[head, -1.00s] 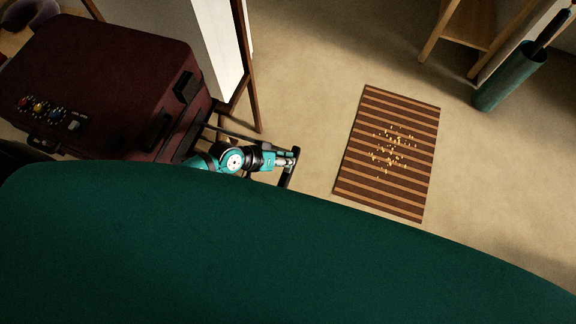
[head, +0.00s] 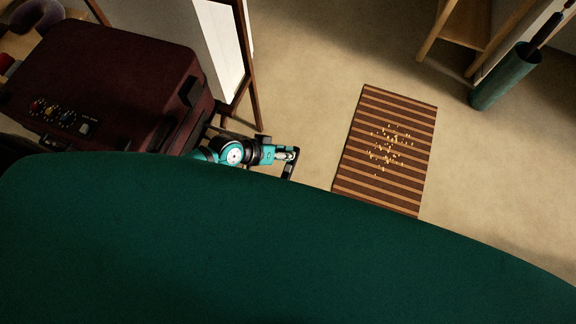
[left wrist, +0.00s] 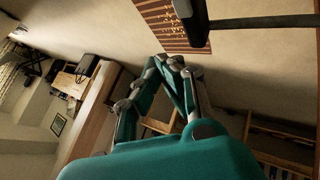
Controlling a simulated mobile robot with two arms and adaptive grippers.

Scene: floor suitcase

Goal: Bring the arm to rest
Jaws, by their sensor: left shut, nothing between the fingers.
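My left arm comes out past the edge of my dark green body in the head view, and its left gripper (head: 291,162) is over the bare floor. The gripper is shut and empty, to the right of the maroon suitcase (head: 110,75) and left of the striped mat (head: 387,150), apart from the mat. In the left wrist view a dark finger part (left wrist: 192,22) shows at the top, beside the mat (left wrist: 158,14). My right gripper is in neither view.
Small yellow bits (head: 390,148) lie scattered on the mat. A green cylindrical holder (head: 505,78) and a wooden stand (head: 462,30) are at the upper right. A wooden-framed white panel (head: 222,45) stands behind the arm. Carpet between panel and mat is clear.

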